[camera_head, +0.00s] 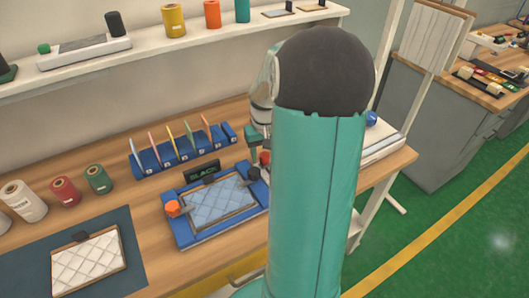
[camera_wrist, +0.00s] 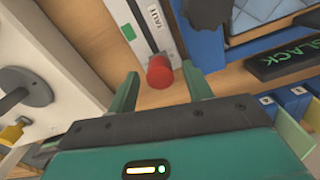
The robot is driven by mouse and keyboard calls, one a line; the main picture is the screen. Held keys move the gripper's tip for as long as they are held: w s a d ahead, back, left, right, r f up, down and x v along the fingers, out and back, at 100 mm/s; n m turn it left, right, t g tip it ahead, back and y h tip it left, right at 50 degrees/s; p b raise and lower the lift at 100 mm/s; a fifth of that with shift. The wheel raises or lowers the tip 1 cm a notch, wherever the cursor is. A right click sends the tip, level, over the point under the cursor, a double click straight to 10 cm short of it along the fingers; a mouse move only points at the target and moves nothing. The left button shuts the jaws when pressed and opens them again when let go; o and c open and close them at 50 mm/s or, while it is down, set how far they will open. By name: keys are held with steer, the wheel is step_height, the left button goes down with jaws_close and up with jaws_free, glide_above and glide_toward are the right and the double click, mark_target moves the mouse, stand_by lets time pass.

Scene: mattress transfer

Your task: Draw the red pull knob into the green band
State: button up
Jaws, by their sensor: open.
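The red pull knob (camera_wrist: 160,72) stands at the near end of a white strip (camera_wrist: 112,48) in the wrist view. The green band (camera_wrist: 128,32) is a small patch on that strip, beside the word TAUT and apart from the knob. My gripper (camera_wrist: 159,82) is open, with one green finger on each side of the knob and visible gaps between. In the head view my arm hides much of this area; a bit of red knob (camera_head: 265,157) shows beside my gripper (camera_head: 252,150). A dark sign (camera_wrist: 288,58) reads SLACK.
A blue frame (camera_head: 183,232) holds a light-blue quilted panel (camera_head: 215,200) with an orange knob (camera_head: 172,208). Behind it is a blue rack (camera_head: 148,165) of coloured cards. Spools (camera_head: 97,179) and a white quilted pad (camera_head: 88,262) lie left. A shelf (camera_head: 150,50) runs above.

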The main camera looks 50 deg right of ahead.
jaws_close()
steer(key=shift+s+a, duration=0.25)
steer(key=shift+s, duration=0.55)
steer(key=shift+s+a, duration=0.3)
steer(key=shift+s, duration=0.55)
steer(key=shift+s+a, duration=0.25)
steer(key=shift+s, duration=0.55)
jaws_free()
steer(key=shift+r, duration=0.1)
step_height(320, 180, up, 14)
steer(key=shift+f, duration=0.2)
